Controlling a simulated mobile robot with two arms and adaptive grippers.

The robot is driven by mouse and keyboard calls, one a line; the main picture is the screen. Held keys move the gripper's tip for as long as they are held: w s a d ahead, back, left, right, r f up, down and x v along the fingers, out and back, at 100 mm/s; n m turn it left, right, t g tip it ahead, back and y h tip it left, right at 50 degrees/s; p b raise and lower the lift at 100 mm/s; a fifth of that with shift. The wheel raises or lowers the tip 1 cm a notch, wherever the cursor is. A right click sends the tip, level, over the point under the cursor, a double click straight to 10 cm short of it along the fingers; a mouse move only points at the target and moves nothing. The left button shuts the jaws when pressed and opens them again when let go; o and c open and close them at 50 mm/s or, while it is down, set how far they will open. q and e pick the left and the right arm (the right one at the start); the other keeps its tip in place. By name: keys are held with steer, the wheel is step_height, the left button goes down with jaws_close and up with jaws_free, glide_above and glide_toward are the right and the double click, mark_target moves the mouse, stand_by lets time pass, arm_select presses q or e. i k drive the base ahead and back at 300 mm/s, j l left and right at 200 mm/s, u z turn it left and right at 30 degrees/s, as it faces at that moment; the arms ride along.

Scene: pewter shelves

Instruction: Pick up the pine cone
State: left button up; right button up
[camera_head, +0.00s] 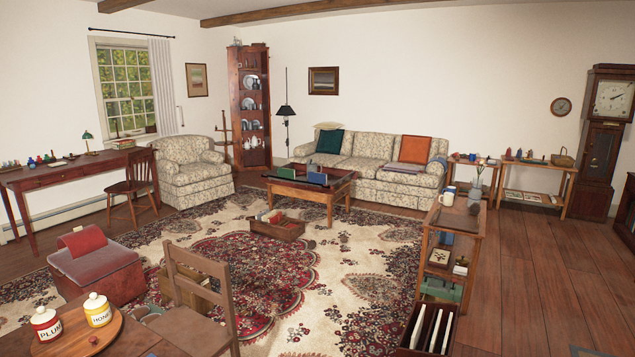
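I cannot pick out the pine cone for certain at this size. A small dark brown object (474,208) sits on top of the near wooden shelf, beside a vase. Two small greyish-brown lumps lie on the rug near the crate, one close to its right end (311,244) and one further right (343,239). Any of these is too small to identify. Neither of my grippers is in view.
The patterned rug (375,260) is mostly clear in the middle. A wooden crate (276,231) stands on it before the coffee table (312,187). The wooden floor (540,270) at right is open.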

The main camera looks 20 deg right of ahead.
mark_target(312, 244)
steer(key=i+l+z, duration=0.45)
steer(key=i, duration=0.25)
steer(key=i+l, duration=0.15)
steer(key=i, duration=0.75)
steer(key=i+l+z, duration=0.1)
steer(key=i, duration=0.8)
steer(key=i+j, duration=0.1)
steer(key=i, duration=0.9)
steer(key=i+j, duration=0.1)
steer(key=i, duration=0.9)
steer(key=i+l+z, duration=0.1)
steer(key=i+z, duration=0.15)
steer(key=i, duration=0.6)
steer(key=i+z, duration=0.3)
steer(key=i, duration=0.5)
